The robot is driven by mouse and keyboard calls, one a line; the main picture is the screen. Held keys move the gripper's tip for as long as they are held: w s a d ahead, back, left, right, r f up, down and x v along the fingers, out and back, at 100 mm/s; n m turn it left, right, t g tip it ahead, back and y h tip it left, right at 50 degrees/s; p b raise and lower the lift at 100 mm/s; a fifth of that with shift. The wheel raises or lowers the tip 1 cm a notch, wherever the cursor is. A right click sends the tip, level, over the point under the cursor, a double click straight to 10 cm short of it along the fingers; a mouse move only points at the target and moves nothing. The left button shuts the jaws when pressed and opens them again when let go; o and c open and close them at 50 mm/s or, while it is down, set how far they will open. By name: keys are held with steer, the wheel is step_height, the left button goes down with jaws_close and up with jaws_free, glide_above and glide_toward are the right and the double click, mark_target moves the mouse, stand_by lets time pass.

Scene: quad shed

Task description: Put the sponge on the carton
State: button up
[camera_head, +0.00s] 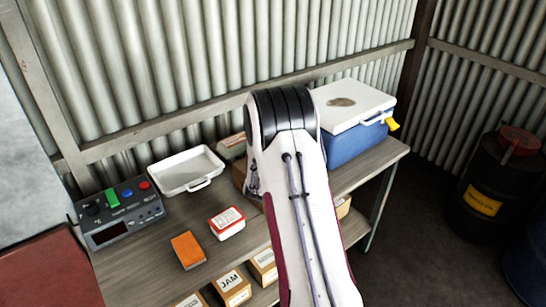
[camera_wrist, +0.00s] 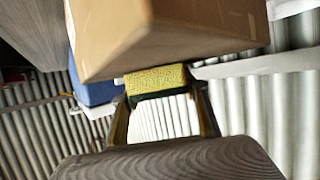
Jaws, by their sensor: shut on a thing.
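In the wrist view, my gripper (camera_wrist: 163,98) is shut on a yellow sponge (camera_wrist: 157,79) with a dark green edge, held between the fingertips. A large brown carton (camera_wrist: 170,35) fills the upper middle of that view, right beside the sponge. I cannot tell whether the sponge touches the carton. In the head view, my arm hides the gripper, the sponge and most of the carton; a small brown part of what looks like the carton (camera_head: 239,172) shows at the arm's left edge.
On the bench stand a blue cooler (camera_head: 352,146) with a white lid, a white tray (camera_head: 187,171), a control box (camera_head: 122,216), a red-and-white tin (camera_head: 227,223) and an orange block (camera_head: 187,250). Several small boxes sit on the lower shelf. Corrugated wall (camera_head: 190,70) stands behind.

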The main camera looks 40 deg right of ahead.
steer(key=o, duration=0.7)
steer(key=shift+r, duration=0.1)
steer(key=shift+a, duration=0.1)
steer(key=shift+v, duration=5.95)
